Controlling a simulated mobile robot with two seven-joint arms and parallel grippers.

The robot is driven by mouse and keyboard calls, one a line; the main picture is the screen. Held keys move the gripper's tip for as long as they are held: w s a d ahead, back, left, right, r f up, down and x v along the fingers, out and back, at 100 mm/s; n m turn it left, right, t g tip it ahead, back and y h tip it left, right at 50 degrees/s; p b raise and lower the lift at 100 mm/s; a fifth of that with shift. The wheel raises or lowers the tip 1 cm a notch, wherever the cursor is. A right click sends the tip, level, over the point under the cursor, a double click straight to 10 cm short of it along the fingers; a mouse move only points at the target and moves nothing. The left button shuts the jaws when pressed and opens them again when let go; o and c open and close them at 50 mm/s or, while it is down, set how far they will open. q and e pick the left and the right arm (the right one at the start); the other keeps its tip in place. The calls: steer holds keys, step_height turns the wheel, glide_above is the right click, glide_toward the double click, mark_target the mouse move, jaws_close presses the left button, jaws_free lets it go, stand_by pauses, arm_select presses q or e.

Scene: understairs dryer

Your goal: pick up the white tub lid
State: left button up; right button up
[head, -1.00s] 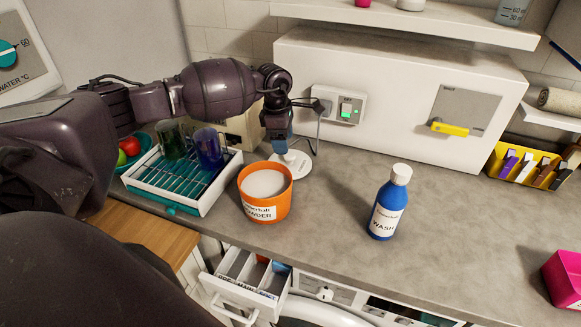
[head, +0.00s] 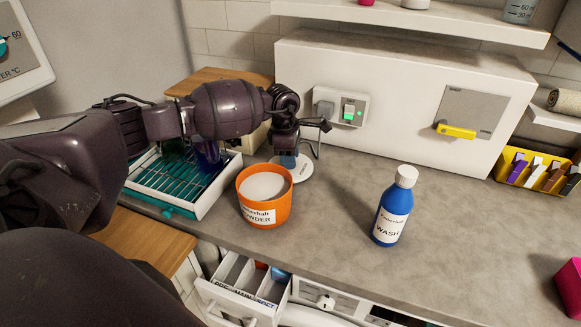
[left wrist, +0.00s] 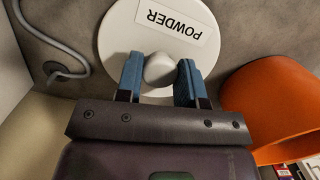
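The white tub lid (head: 303,172) lies flat on the counter behind the orange tub. In the left wrist view the lid (left wrist: 118,45) shows a POWDER label and a round white knob (left wrist: 158,69). My left gripper (head: 288,160) is low over the lid, pointing down. In the left wrist view its blue fingers (left wrist: 159,80) stand apart, one on each side of the knob. They are very close to it, and firm contact is not clear. My right gripper is not in view.
The orange powder tub (head: 263,213), uncovered, stands just in front of the lid. A white rack (head: 212,198) is to the left, and a blue wash bottle (head: 390,215) to the right. A cable (left wrist: 60,60) runs beside the lid. An open drawer (head: 235,292) juts out below.

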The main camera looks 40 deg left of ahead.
arm_select(q)
steer(key=c, duration=0.3)
steer(key=shift+c, duration=0.2)
